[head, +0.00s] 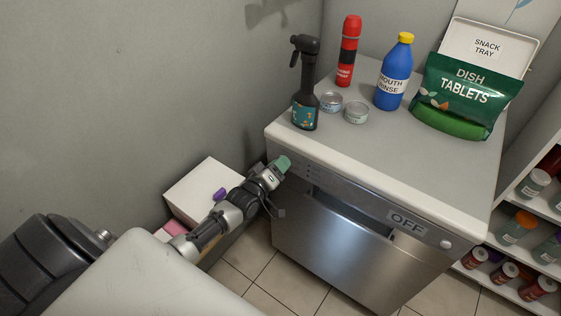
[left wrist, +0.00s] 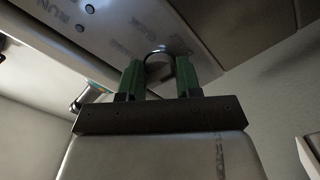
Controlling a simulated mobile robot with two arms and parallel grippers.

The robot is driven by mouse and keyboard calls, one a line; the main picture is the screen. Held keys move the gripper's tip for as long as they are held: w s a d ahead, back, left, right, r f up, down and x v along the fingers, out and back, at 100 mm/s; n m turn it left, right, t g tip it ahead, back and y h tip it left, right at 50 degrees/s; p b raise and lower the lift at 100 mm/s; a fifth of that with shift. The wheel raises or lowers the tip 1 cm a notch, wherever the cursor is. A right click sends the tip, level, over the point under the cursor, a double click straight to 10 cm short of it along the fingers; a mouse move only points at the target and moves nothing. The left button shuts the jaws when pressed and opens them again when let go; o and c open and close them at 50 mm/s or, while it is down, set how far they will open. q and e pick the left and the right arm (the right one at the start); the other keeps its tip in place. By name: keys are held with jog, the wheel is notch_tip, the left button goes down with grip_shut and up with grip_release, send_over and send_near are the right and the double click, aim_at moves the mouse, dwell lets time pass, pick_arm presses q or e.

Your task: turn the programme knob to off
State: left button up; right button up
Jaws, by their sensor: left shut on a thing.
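The dishwasher (head: 345,240) has a steel front with a control panel along its top edge. My left gripper (head: 283,163) is at the left end of that panel in the head view. In the left wrist view its two green fingers (left wrist: 159,76) are shut on the round programme knob (left wrist: 158,58), one on each side. The knob is hidden behind the gripper in the head view. Faint lettering surrounds the knob, too blurred to read fully; its pointer cannot be made out. A plate reading OFF (head: 405,222) is at the panel's right part. My right gripper is not in view.
On the dishwasher top stand a black spray bottle (head: 305,85), a red flask (head: 348,52), two small tins, a blue mouth rinse bottle (head: 394,75) and a green dish tablets bag (head: 465,95). A white box (head: 200,185) is left of my arm. Shelves stand at right.

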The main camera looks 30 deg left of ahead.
pick_arm(q)
jog(key=o, duration=1)
jog(key=shift+n, duration=0.3)
jog(key=shift+c, duration=0.2)
jog(key=s+p, duration=0.3)
jog(key=s, duration=0.3)
jog(key=shift+a, duration=0.25)
jog(key=shift+s, duration=0.1)
